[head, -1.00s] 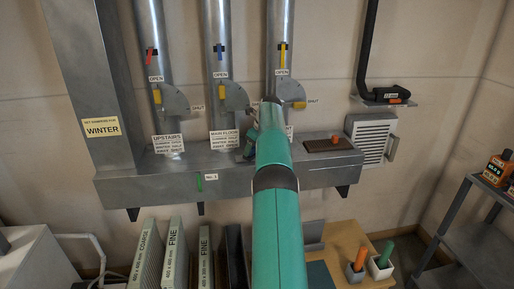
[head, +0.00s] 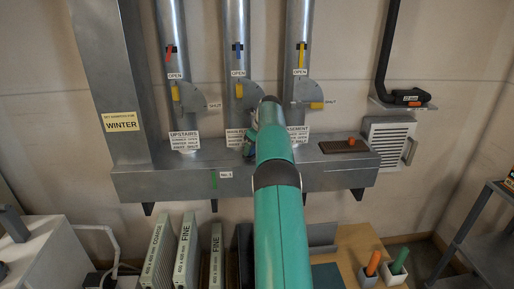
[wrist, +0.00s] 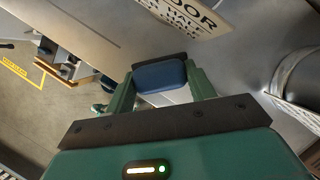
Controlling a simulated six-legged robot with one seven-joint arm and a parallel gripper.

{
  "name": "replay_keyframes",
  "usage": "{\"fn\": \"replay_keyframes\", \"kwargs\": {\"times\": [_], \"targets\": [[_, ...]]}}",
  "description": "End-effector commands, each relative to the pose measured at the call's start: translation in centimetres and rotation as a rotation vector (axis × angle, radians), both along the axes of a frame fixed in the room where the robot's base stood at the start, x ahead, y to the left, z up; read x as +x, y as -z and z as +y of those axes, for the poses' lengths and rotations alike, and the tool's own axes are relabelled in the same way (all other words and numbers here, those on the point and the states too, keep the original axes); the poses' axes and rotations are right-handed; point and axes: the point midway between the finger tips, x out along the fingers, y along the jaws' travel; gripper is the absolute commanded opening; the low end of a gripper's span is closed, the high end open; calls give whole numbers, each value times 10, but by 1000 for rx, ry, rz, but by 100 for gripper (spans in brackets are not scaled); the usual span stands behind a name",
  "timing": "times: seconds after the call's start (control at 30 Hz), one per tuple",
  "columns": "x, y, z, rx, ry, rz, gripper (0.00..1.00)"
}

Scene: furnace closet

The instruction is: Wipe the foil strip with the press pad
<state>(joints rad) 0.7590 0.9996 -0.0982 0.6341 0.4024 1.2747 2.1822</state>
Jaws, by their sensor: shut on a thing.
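My gripper (head: 250,142) is at the upper front of the long grey metal duct (head: 320,178), just below the main floor label; my arm hides much of it in the head view. In the wrist view its two green fingers are shut on a blue block with a dark backing, which looks like the press pad (wrist: 160,76). I cannot tell whether the pad touches the duct.
A brown board (head: 330,147) with an orange knob lies on the duct's right end. Several filters (head: 185,250) stand below at left. Orange and green handled tools in cups stand on a wooden table (head: 355,240) at lower right.

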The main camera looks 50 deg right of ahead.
Motion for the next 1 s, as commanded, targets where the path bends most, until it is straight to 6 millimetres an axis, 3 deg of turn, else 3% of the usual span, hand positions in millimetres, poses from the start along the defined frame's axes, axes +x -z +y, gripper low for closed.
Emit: {"fn": "replay_keyframes", "kwargs": {"times": [0.27,0.8,1.0], "targets": [[0,-2,-1,0,0,0,21],[0,-50,-1,-2,0,-1,21],[-1,-60,0,0,0,1,21]]}}
